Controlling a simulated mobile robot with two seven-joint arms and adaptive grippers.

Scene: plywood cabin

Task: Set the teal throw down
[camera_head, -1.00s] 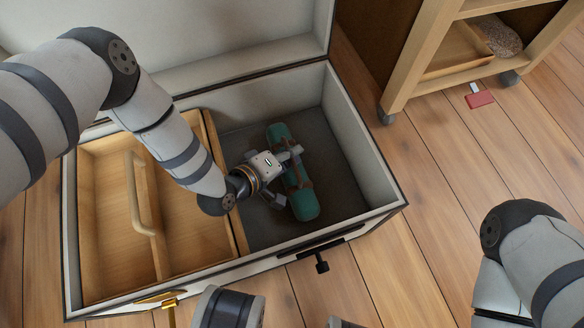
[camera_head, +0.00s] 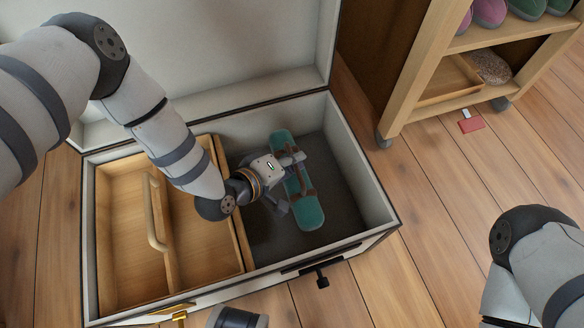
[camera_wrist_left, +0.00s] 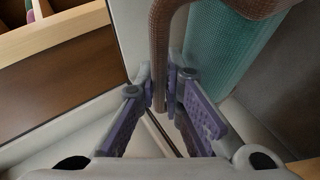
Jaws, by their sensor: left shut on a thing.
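The teal throw (camera_head: 308,213) is a rolled bundle with brown straps, in or over the dark right compartment of an open white chest (camera_head: 362,165). My left gripper (camera_head: 291,182) reaches in from the left and is shut on the throw's brown strap or handle. In the left wrist view the strap (camera_wrist_left: 160,50) runs between the purple finger pads, and the teal roll (camera_wrist_left: 222,50) is beside them. Whether the throw touches the compartment floor, I cannot tell. My right gripper is out of view; only part of the right arm shows.
A wooden tray (camera_head: 125,250) with a handle (camera_head: 152,212) fills the chest's left side. The raised lid (camera_head: 240,50) stands behind. A wheeled wooden shelf (camera_head: 425,60) holds shoes at upper right. A small red object (camera_head: 471,122) lies on the otherwise clear plank floor.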

